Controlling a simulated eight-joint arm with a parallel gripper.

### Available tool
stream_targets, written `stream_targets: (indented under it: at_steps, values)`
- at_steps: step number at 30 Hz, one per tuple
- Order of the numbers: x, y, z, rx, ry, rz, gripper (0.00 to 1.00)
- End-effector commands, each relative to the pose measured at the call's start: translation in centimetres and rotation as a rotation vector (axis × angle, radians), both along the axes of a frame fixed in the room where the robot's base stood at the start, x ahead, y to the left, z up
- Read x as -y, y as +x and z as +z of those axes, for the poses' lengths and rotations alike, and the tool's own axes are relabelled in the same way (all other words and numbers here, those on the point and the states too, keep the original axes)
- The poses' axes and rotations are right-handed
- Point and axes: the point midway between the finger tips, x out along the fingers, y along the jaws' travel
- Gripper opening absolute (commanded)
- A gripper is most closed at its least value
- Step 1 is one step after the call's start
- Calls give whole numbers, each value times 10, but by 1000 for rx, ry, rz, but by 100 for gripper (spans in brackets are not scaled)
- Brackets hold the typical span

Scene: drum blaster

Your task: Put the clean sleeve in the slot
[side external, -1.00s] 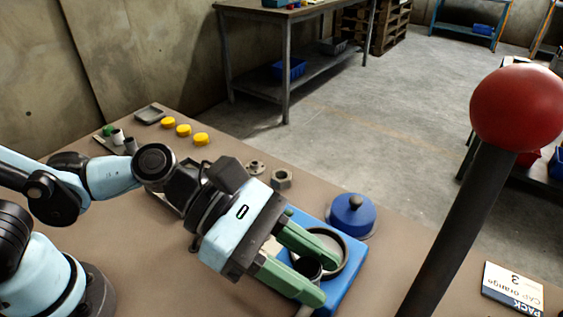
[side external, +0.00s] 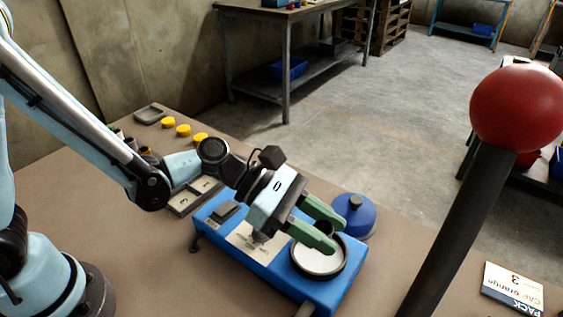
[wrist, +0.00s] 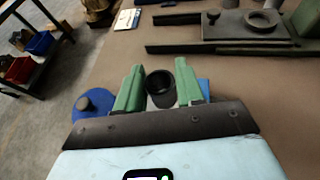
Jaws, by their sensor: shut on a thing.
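My gripper (side external: 327,224) is shut on a dark sleeve (side external: 325,228), held between its green fingers. In the wrist view the sleeve (wrist: 160,83) shows as a dark ring with an open bore between the fingertips. I cannot tell from its surface whether it is clean. Below the fingers is the blue blaster (side external: 228,238) with its round drum (side external: 320,262), open and pale inside. The sleeve appears to be above the drum. A grey tray with compartments (side external: 195,196) lies behind the blaster at left; I cannot tell if it is the slot.
A blue lid with a knob (side external: 355,214) sits beside the blaster. Yellow caps (side external: 184,130), a small grey dish (side external: 149,115) and small cylinders (side external: 147,153) are at the far left. A red ball on a dark post (side external: 517,108) stands in front at right. A card (side external: 512,288) lies at right.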

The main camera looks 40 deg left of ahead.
Motion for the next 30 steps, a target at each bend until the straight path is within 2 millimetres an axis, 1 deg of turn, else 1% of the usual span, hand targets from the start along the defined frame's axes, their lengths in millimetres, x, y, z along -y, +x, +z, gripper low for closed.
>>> stream_targets:
  at_steps: [5,12,15,24,25,29,30]
  values:
    - [-3,8,-5,-1,-1,0,4]
    - [-2,8,-30,-1,1,-2,3]
    - [-2,8,-37,-2,2,-3,3]
    - [-2,8,-40,-2,2,-3,4]
    - [-2,8,-40,-2,3,-3,40]
    - [-2,8,-40,-2,3,-3,60]
    - [-2,8,-40,-2,3,-3,63]
